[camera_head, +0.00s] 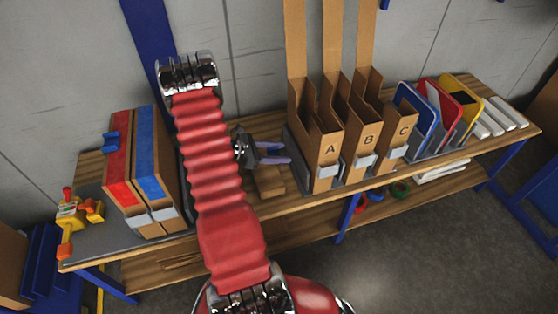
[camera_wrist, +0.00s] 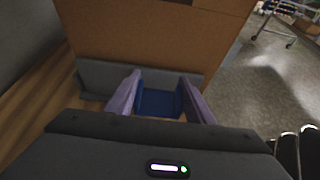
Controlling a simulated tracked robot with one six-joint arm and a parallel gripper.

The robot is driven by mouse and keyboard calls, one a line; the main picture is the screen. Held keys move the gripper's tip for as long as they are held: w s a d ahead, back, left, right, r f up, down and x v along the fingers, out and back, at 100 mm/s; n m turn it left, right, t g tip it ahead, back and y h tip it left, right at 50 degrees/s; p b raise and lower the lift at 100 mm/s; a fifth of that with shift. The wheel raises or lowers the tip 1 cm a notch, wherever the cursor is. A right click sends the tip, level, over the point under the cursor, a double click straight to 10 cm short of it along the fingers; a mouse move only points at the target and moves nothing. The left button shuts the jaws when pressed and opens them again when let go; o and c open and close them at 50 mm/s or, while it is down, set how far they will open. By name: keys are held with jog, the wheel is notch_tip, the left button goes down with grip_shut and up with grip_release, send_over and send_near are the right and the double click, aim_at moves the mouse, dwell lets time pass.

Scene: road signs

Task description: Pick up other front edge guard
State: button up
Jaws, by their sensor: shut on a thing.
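My gripper (camera_head: 274,154) is in the gap between the taped boxes and bin A, its purple fingers pointing right. In the wrist view the fingers (camera_wrist: 160,100) are shut on a blue piece (camera_wrist: 158,103), which looks like an edge guard. Behind it are a brown cardboard side (camera_wrist: 150,40) and a grey strip (camera_wrist: 105,77); I cannot tell whether the piece touches them. A similar blue piece (camera_head: 110,143) sits on the edge of the red-taped box (camera_head: 117,165), left of the blue-taped box (camera_head: 150,155).
Cardboard bins A (camera_head: 322,135), B (camera_head: 358,130) and C (camera_head: 397,130) stand right of my gripper. Flat brown pieces (camera_head: 268,182) lie below it on the wooden bench (camera_head: 280,208). Coloured signs (camera_head: 440,105) stand farther right. Yellow and red parts (camera_head: 78,213) are at the left end.

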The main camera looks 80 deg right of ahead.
jog(key=shift+r, duration=0.55)
jog(key=shift+r, duration=0.1)
